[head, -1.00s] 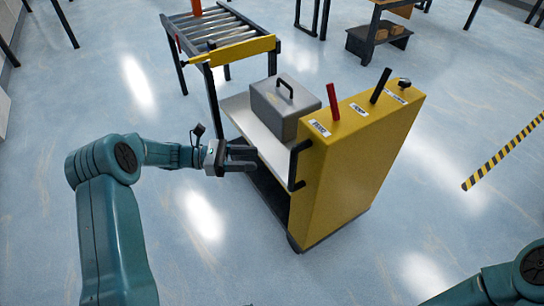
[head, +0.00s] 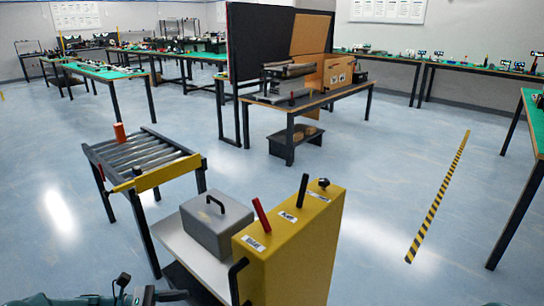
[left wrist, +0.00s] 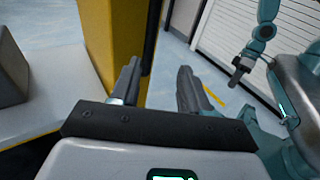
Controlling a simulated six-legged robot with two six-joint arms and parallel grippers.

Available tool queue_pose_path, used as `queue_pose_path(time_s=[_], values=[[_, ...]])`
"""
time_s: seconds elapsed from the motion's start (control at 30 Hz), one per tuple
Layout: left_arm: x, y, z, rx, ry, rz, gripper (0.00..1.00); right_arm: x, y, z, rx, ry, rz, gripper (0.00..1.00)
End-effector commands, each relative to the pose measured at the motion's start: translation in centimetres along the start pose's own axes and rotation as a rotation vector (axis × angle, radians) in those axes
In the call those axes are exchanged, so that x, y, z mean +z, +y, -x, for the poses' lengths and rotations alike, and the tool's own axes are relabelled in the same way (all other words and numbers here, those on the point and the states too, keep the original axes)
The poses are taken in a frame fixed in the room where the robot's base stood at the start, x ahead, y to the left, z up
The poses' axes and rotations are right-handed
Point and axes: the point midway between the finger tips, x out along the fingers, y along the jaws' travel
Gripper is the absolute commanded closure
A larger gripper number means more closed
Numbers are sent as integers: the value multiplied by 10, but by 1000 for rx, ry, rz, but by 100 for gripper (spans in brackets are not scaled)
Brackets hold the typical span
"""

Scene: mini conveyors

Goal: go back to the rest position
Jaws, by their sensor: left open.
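My left gripper (head: 165,296) shows only in part at the bottom edge of the head view, beside the cart's open side. In the left wrist view my left gripper (left wrist: 158,82) is open, with nothing between its two dark fingers. The cart's yellow panel (left wrist: 112,40) stands just beyond the left finger. At the upper right of that view is a teal arm of mine with a small dark gripper (left wrist: 239,70), seemingly my right one. Its jaws are too small to read, and it does not show in the head view.
A yellow cart (head: 285,255) carries a grey case (head: 215,225) on its shelf, with red and black levers on top. Floor is open right of the cart, up to a striped line (head: 438,200).

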Motion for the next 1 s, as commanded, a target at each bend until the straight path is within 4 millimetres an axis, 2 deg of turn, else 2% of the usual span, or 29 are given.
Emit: queue_pose_path(time_s=[0.03,0.1,0.17,0.2,0.3,0.43,0.57,0.77,0.8,0.83,1.0], values=[[-21,-14,-19,-38,73,4,55,0,0,0,0,0,0,100],[-59,-43,-45,-110,216,-22,55,0,0,0,0,0,0,100],[-94,-76,-63,-200,356,-76,55,0,0,0,0,0,0,100],[-117,-100,-72,-272,449,-132,55,0,0,0,0,0,0,100],[-164,-158,-82,-471,652,-339,55,0,0,0,0,0,0,100],[-197,-209,-80,-703,799,-669,55,0,0,0,0,0,0,100],[-207,-238,-82,-859,838,-983,55,0,0,0,0,0,0,100],[-197,-270,-96,-988,781,-1422,55,0,0,0,0,0,0,100],[-190,-276,-100,-998,761,-1500,55,0,-1,2,0,0,0,100],[-171,-271,-96,-989,773,-1487,55,1,-8,22,0,-1,0,100],[-124,-270,-91,-987,776,-1476,55,1,-24,67,0,1,0,100]])
